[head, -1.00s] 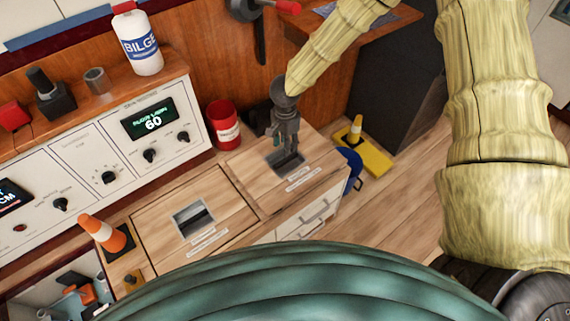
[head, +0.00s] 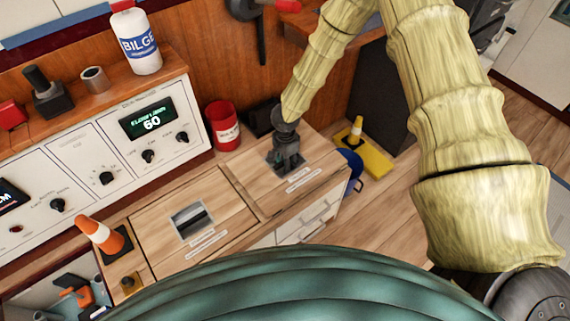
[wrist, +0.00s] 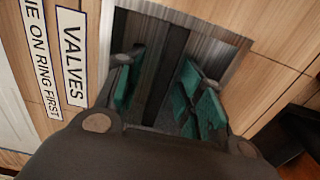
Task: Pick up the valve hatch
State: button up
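The valve hatch (head: 250,180) is a light wooden lid with a recessed metal pull, lying flat in the right part of the wooden counter. In the wrist view its wood (wrist: 268,75) surrounds the recess, beside a "VALVES" label (wrist: 72,58). My gripper (head: 285,164) points down into the recess. In the wrist view my gripper (wrist: 163,90) has its two green-padded fingers apart, one on each side of a dark bar (wrist: 165,75) across the recess. Gaps show between pads and bar. The head view hides the bar behind my gripper.
A second hatch (head: 150,222) with its own recessed pull lies left. A red can (head: 222,125) stands behind, and an orange-white cone (head: 102,235) at the left. A control panel (head: 80,170) runs along the back left.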

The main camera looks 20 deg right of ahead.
jog(key=shift+f, duration=0.1)
grip_shut()
jog(key=shift+w, duration=0.1)
dwell(0.5)
